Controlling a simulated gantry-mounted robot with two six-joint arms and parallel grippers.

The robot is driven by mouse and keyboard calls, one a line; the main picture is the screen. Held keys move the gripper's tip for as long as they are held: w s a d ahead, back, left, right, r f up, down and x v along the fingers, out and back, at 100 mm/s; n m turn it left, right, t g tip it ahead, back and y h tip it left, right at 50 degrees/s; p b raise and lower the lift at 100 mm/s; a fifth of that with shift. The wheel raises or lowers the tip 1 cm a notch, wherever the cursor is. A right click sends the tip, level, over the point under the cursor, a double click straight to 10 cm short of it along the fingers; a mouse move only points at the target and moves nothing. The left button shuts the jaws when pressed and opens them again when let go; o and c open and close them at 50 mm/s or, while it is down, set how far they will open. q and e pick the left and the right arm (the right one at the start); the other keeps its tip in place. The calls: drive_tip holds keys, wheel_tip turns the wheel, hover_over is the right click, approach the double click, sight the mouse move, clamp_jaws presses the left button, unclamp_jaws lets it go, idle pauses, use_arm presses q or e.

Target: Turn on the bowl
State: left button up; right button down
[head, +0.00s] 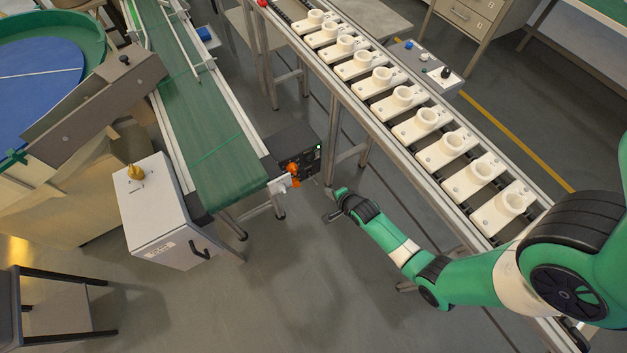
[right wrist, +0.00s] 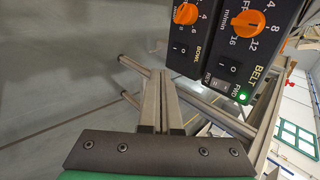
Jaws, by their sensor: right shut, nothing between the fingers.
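The bowl (head: 48,75), a blue disc with a green rim, is at the far left of the head view. Its control panel, labelled BOWL (right wrist: 197,50), shows in the right wrist view with an orange knob (right wrist: 186,14) and a black rocker switch (right wrist: 180,48) marked 0 and 1. In the head view the orange knobs (head: 294,172) sit at the conveyor's near end. My right gripper (head: 331,203) is shut and empty, just below and right of the panels. In the wrist view its fingers (right wrist: 160,82) point up, apart from the rocker. My left gripper is not visible.
Beside it is the BELT panel (right wrist: 262,50), with its own rocker (right wrist: 228,68) and a lit green lamp (right wrist: 243,96). A green conveyor (head: 215,150) and a grey cabinet (head: 160,210) stand left. A rail of white sockets (head: 425,117) runs on the right. The floor below is open.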

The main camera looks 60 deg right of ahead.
sight(309, 174)
drive_tip(key=w+d+r+b+x, duration=0.1)
drive_tip(key=r+b+x, duration=0.1)
drive_tip(key=b+x, duration=0.7)
drive_tip(key=x, duration=0.4)
drive_tip(key=shift+w+b, duration=0.35)
drive_tip(key=shift+b, duration=0.05)
drive_tip(key=shift+d+f, duration=0.1)
drive_tip(key=shift+d, duration=0.05)
